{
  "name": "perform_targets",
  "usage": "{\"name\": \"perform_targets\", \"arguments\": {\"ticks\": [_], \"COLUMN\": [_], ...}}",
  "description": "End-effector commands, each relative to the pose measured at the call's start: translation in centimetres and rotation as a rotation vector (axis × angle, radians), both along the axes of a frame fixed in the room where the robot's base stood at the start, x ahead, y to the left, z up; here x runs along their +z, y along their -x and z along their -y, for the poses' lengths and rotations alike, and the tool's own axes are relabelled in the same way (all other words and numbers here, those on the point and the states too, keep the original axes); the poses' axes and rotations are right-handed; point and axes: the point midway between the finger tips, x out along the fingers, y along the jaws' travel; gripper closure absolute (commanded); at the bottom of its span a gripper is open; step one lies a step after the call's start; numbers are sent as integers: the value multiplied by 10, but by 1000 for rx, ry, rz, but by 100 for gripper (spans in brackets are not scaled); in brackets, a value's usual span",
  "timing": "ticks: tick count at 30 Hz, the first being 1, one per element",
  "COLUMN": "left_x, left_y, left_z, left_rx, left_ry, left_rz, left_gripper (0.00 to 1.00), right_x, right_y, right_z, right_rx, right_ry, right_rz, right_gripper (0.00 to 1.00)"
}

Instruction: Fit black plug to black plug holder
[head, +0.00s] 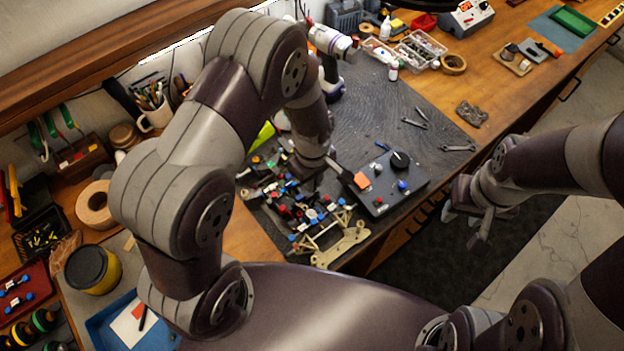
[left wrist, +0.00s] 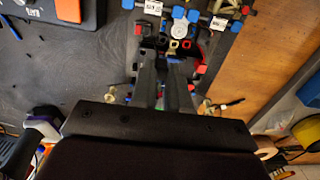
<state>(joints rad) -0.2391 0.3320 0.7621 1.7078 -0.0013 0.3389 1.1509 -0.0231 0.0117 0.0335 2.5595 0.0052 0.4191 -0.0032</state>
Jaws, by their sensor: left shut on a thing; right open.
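The RC car chassis (head: 310,215) lies on the dark mat, with blue, red and white parts; it also shows in the left wrist view (left wrist: 180,22). My left gripper (head: 316,180) is low over the chassis. In the left wrist view its fingers (left wrist: 164,66) point in among small red and black sockets (left wrist: 186,44). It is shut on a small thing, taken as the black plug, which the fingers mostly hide. I cannot tell which socket is the black plug holder, or whether the plug touches it. My right gripper (head: 482,215) is open and empty, off the bench's front edge.
A dark control box (head: 390,183) with a black knob and orange label stands right of the chassis. Wrenches (head: 415,118) lie on the mat behind it. A tape roll (head: 96,205) and yellow tin (head: 92,268) are at left. The mat behind the box is mostly clear.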

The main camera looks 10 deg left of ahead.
Motion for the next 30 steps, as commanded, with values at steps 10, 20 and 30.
{"name": "perform_targets", "arguments": {"ticks": [10,20,30], "left_x": [-35,-59,-58], "left_y": [1,1,1], "left_z": [0,0,0], "left_rx": [0,0,0], "left_ry": [0,0,-1], "left_rz": [-2,-1,-1], "left_gripper": [100,100,100], "right_x": [-27,-43,-42], "right_y": [1,0,0], "right_z": [0,0,0], "right_rx": [0,0,0], "right_ry": [0,0,0], "right_rz": [0,0,0], "right_gripper": [57,57,57]}}
